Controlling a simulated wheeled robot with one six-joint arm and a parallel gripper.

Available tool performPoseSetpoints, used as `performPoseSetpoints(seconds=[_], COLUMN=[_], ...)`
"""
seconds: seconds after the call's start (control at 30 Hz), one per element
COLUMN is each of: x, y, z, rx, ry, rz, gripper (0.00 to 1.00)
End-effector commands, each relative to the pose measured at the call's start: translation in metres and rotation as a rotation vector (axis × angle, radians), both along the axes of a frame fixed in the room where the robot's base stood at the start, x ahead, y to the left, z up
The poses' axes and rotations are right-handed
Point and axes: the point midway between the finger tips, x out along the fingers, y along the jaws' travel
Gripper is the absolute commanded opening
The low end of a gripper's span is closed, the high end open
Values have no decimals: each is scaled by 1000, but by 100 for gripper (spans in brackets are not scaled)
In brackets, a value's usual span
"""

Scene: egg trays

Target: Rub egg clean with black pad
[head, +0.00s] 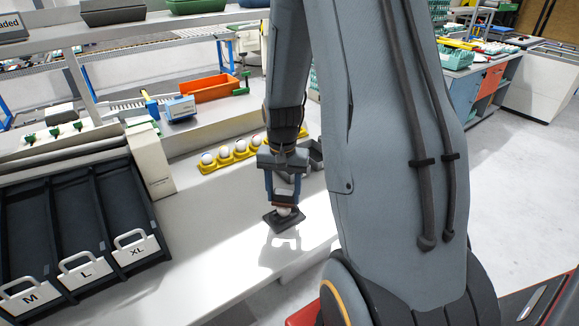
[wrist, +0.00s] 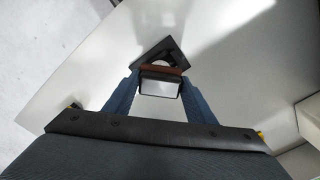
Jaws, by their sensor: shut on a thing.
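My gripper (head: 284,201) points down over the bench and is shut on a small pad block (wrist: 160,84). The block has a brown edge, a dark rim and a pale face towards the wrist camera. A white egg (head: 284,212) shows just under the block, largely hidden by it; a sliver also shows in the wrist view (wrist: 162,63). The egg is over a flat black square piece (head: 284,222) on the bench, also visible in the wrist view (wrist: 148,54). The block appears against the egg, but I cannot tell whether they touch.
A yellow tray (head: 222,163) with several white eggs lies behind my gripper. A small grey container (head: 317,156) is partly hidden by my arm. Dark sorting lanes marked M, L and XL (head: 136,247) stand at the left. The bench (head: 205,235) is clear between.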

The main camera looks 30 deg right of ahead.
Motion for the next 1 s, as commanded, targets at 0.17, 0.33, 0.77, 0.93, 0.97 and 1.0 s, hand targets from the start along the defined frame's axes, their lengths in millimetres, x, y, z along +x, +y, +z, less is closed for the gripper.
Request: performPoseSetpoints(seconds=[0.17,0.33,0.77,0.93,0.97,1.0], x=[1,2,2,2,2,2], y=[-13,-12,-11,-10,-10,-10], z=[1,28,64,77,79,80], rx=[1,-1,0,-1,-1,-1], ry=[1,-4,-1,-1,-1,-1], rz=[7,12,15,16,16,16], gripper=[29,29,29,29,29,29])
